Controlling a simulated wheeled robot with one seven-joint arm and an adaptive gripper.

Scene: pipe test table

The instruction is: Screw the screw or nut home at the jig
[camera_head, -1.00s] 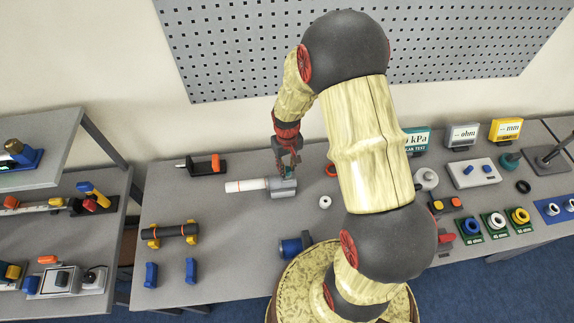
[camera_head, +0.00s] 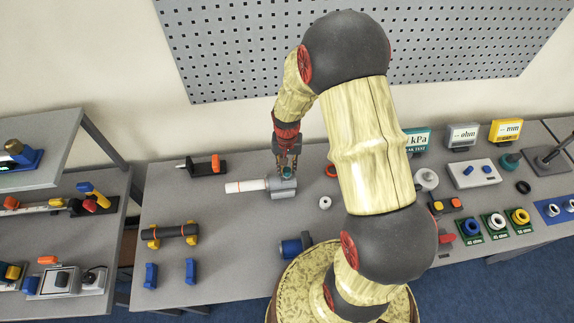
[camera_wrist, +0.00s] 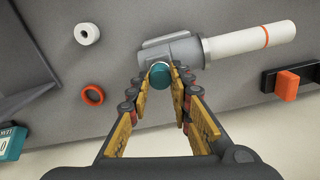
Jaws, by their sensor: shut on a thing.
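The jig is a grey fitting (camera_head: 283,189) lying on the table, with a white pipe (camera_head: 246,185) running out of its left side; the pipe has an orange band. The wrist view shows the same grey fitting (camera_wrist: 181,49) and white pipe (camera_wrist: 250,39). A teal round screw or nut (camera_wrist: 159,75) sits at the fitting's side, and it also shows small in the head view (camera_head: 286,171). My gripper (camera_head: 287,166) is over the fitting, pointing down. In the wrist view its fingertips (camera_wrist: 160,77) are shut around the teal piece. Its thread is hidden.
A white ring (camera_head: 325,202) and an orange ring (camera_head: 331,170) lie right of the fitting. A black stand with an orange block (camera_head: 215,164) stands behind left. A dark pipe on yellow supports (camera_head: 174,231) lies front left. The table between is clear.

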